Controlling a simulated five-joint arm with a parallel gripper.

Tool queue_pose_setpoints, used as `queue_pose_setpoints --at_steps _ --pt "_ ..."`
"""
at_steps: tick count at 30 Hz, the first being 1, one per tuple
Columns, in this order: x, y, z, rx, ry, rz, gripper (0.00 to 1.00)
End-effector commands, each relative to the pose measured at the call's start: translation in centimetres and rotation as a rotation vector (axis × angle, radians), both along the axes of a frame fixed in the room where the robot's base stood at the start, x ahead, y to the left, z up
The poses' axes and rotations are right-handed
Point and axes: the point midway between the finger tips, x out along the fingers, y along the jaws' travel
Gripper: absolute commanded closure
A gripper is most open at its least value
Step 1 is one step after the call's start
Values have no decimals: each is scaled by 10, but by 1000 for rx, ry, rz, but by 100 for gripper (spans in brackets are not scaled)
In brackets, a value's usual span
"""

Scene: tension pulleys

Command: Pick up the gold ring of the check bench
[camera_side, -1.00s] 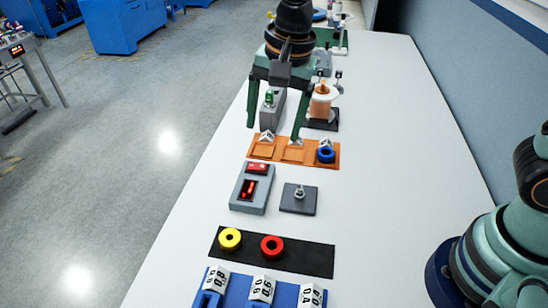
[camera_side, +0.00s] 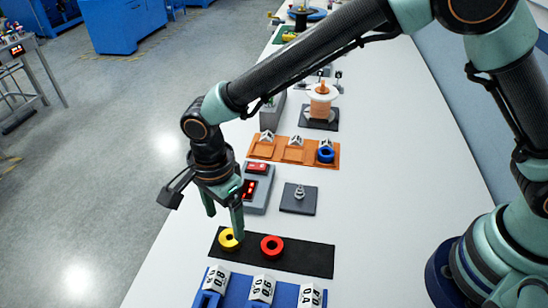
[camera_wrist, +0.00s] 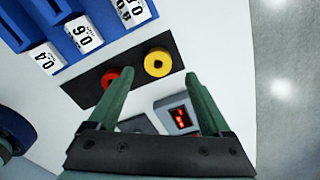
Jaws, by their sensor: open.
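A gold-yellow ring (camera_side: 223,244) lies flat at the left end of the black mat (camera_side: 310,260). A red ring (camera_side: 280,251) lies beside it on the same mat. My gripper (camera_side: 224,222) is open and empty, pointing down above the yellow ring. One fingertip partly overlaps the ring's edge in the side view; I cannot tell whether they touch. In the wrist view the yellow ring (camera_wrist: 166,68) shows just beyond the gap between the fingertips (camera_wrist: 160,76). The red ring (camera_wrist: 107,82) is partly hidden by the left finger there.
A blue rack (camera_side: 237,295) with number labels stands in front of the mat. Behind it are a grey box with a red display (camera_side: 259,195) and a dark plate with a metal post (camera_side: 299,204). An orange tray (camera_side: 260,152) holds a blue ring (camera_side: 326,156).

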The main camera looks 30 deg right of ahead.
Motion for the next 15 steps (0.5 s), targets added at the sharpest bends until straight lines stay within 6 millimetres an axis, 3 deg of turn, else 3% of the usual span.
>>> queue_pose_setpoints --at_steps 15 --pt "-3 -4 -54 -1 1 0 17"
